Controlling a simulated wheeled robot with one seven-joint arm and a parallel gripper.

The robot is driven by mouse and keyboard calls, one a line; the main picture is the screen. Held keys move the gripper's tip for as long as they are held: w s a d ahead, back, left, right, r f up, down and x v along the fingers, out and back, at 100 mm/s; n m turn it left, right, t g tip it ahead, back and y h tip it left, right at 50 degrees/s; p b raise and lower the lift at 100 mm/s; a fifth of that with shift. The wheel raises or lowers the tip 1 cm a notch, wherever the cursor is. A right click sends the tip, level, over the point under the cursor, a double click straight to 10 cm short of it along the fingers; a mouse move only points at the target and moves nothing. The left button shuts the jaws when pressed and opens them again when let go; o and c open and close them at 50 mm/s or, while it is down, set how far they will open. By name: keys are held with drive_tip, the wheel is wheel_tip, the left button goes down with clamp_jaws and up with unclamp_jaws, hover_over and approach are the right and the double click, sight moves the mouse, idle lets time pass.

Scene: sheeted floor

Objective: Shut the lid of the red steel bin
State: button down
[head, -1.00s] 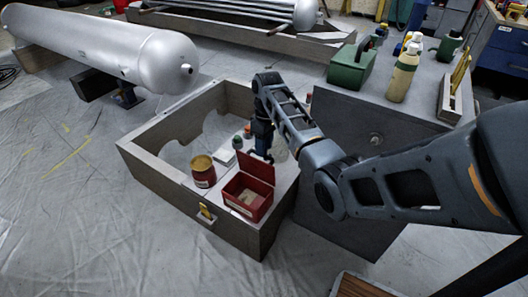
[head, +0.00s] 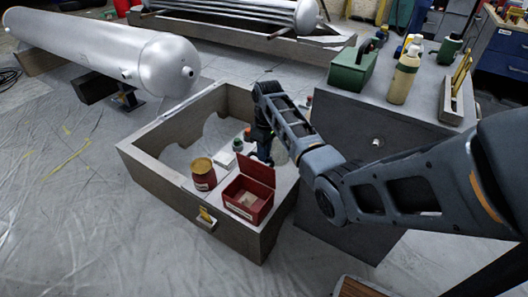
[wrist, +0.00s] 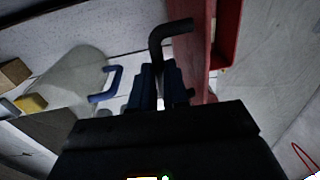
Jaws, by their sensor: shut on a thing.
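The red steel bin (head: 240,205) stands near the front corner of the grey box in the head view. Its lid (head: 258,168) is open and stands roughly upright at the bin's back edge. My gripper (head: 263,153) is behind the lid, with its fingertips partly hidden there. In the wrist view the blue fingers of my gripper (wrist: 160,85) are shut on a dark bent handle (wrist: 172,29), beside the red lid (wrist: 202,45). The handle appears fixed to the lid. Some pale contents show inside the bin.
A red can (head: 203,176) stands left of the bin, and a white block (head: 224,161) is behind it. A grey bench with a green toolbox (head: 352,66) and bottles stands to the right. A blue looped handle (wrist: 115,82) is near my fingers in the wrist view.

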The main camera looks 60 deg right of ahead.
drive_tip(key=shift+a+r, duration=0.1)
idle(0.4)
drive_tip(key=a+h+p, duration=0.4)
drive_tip(key=a+p, duration=0.1)
drive_tip(key=a+h+p, duration=0.2)
drive_tip(key=h+p, duration=0.1)
drive_tip(key=shift+w+a, duration=0.15)
drive_tip(key=shift+w, duration=0.1)
drive_tip(key=h+b, duration=0.8)
approach(256, 170)
wheel_tip(256, 170, down, 4)
drive_tip(key=shift+w+a+f+g+b, duration=0.25)
drive_tip(key=shift+f+g+b, duration=0.15)
drive_tip(key=shift+b, duration=0.5)
drive_tip(key=shift+a+f, duration=0.1)
drive_tip(key=shift+f, duration=0.1)
drive_tip(key=c, duration=1.4)
unclamp_jaws()
drive_tip(key=shift+o, duration=1.4)
drive_tip(key=shift+r, duration=0.1)
